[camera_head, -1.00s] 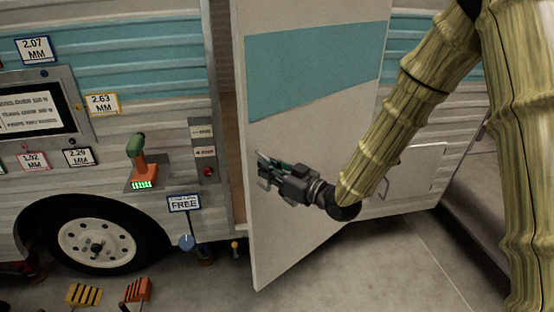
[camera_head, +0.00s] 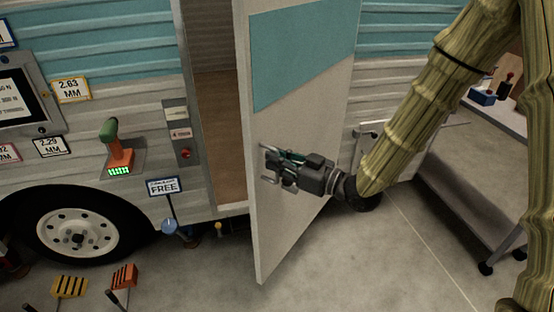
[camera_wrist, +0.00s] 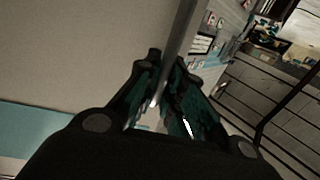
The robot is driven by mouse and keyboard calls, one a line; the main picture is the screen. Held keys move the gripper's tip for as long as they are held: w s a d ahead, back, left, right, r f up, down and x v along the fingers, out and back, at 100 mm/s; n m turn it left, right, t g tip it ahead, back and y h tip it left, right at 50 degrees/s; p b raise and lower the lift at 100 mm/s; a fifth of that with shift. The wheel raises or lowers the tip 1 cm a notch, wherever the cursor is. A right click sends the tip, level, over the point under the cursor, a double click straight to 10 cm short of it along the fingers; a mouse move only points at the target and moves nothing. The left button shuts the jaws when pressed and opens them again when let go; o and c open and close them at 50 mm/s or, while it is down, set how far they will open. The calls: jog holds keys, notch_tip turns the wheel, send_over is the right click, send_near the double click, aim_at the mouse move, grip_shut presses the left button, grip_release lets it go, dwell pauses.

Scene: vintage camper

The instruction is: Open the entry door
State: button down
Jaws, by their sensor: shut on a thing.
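The entry door (camera_head: 300,128), pale with a teal band, stands swung out from the camper, with the dark doorway (camera_head: 219,125) showing to its left. My gripper (camera_head: 273,163) is against the door's face near its free edge, shut on what looks like the door handle (camera_head: 266,148). The fingers hide most of the handle. In the wrist view, my gripper (camera_wrist: 168,65) has the door's face (camera_wrist: 80,50) on its left, with the door edge running up between the fingertips.
A panel with a red button (camera_head: 185,153) is beside the doorway. A green-handled lever (camera_head: 115,145), a FREE sign (camera_head: 163,187) and a wheel (camera_head: 80,228) are at left. A grey cart (camera_head: 475,190) stands at right. The floor before the door is clear.

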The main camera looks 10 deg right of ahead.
jog(key=shift+w+r, duration=0.15)
jog(key=shift+r, duration=0.15)
jog(key=c, duration=1.5)
grip_release()
jog(key=shift+d, duration=0.1)
jog(key=shift+f, duration=0.15)
jog(key=shift+s, duration=0.2)
jog(key=v, duration=1.1)
jog(key=shift+s+d, duration=0.2)
jog(key=shift+d, duration=0.2)
